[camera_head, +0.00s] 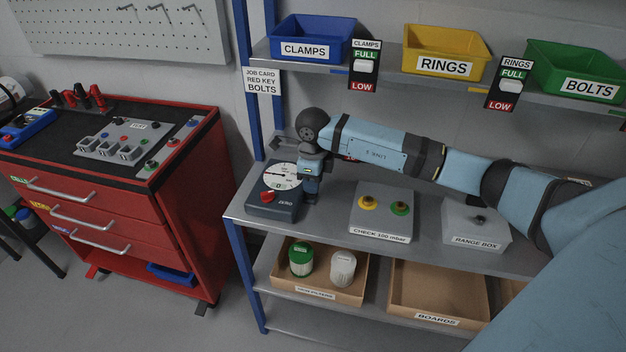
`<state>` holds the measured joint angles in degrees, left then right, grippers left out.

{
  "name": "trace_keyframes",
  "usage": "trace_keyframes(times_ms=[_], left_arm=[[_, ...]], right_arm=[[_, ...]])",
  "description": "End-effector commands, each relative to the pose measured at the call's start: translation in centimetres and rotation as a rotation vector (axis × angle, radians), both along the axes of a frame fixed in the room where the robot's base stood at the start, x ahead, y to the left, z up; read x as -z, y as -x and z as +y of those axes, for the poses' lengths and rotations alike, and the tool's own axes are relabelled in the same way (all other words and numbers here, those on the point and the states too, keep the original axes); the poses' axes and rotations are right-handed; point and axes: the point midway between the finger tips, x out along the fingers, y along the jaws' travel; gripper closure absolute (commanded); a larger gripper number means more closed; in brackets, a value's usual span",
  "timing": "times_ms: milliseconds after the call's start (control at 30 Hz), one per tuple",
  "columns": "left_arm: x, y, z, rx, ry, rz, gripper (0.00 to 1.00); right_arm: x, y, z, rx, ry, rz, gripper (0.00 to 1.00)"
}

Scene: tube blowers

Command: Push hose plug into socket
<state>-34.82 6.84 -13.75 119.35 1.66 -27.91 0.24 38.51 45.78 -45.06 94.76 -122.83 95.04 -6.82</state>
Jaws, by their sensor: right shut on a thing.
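My right gripper (310,190) points down at the right side of a dark gauge box (272,209) on the grey bench. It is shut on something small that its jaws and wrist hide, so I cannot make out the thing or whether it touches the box. The gauge box has a white dial and a red knob (267,196) marked ZERO. No hose or socket shows clearly. My left gripper is not in view.
A grey RANGE BOX (476,226) stands under my right forearm. Blue, yellow and green bins (444,52) line the upper shelf. Cardboard trays (437,290) sit on the lower shelf. A red drawer cabinet (108,215) stands left, with floor between it and the bench.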

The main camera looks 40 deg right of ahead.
Motion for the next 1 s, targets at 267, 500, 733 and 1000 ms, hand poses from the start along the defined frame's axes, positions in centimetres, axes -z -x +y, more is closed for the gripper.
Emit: trace_keyframes(times_ms=[267, 500, 733, 1000], left_arm=[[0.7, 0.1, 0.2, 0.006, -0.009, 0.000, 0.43], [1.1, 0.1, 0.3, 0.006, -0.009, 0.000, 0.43], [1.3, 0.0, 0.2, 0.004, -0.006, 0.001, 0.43], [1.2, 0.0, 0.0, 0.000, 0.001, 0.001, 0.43]], right_arm=[[0.8, 0.0, 0.0, 0.000, 0.000, 0.000, 0.96], [1.4, 0.0, 0.0, 0.000, 0.001, 0.001, 0.96], [1.7, 0.0, 0.0, 0.000, 0.001, 0.001, 0.64], [1.7, 0.0, 0.0, 0.000, 0.000, 0.000, 0.43]])
